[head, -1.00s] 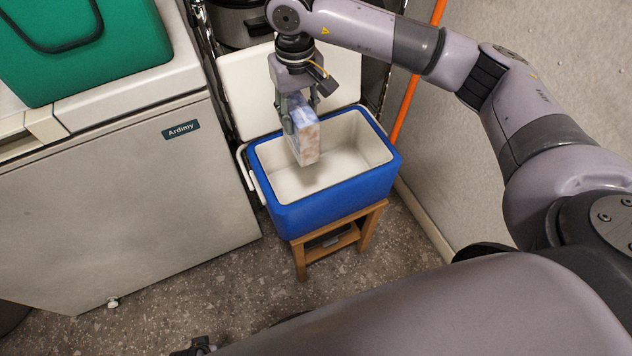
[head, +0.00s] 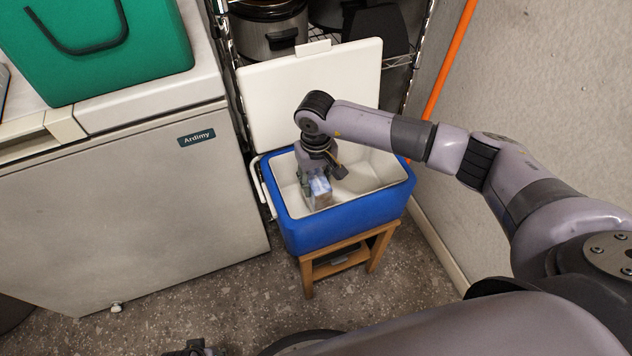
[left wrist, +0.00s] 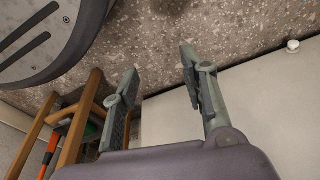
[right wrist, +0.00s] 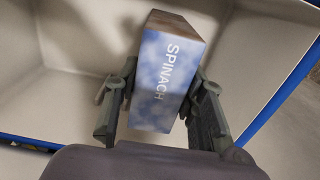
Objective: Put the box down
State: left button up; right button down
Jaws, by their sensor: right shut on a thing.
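The box (head: 320,190) is blue and white with a brown side. In the right wrist view its face (right wrist: 166,75) reads SPINACH. My right gripper (head: 322,178) is shut on it, one finger on each side, and holds it inside the open blue cooler (head: 345,222). The cooler's pale inner walls (right wrist: 55,100) surround it in the right wrist view. I cannot tell whether the box touches the cooler's floor. My left gripper (left wrist: 160,85) is open and empty above the floor, away from the cooler.
The cooler stands on a small wooden stool (head: 345,258), its white lid (head: 310,90) raised behind it. A white chest freezer (head: 120,200) with a green case (head: 110,45) on top is at the left. A wall and an orange pole (head: 447,65) are at the right.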

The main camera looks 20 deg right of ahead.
jog(key=shift+f, duration=0.5)
jog(key=c, duration=1.2)
grip_release()
jog(key=shift+c, duration=0.2)
pick_arm(q)
jog(key=shift+w+r, duration=0.35)
jog(key=shift+r, duration=0.5)
pick_arm(e)
jog(key=shift+o, duration=1)
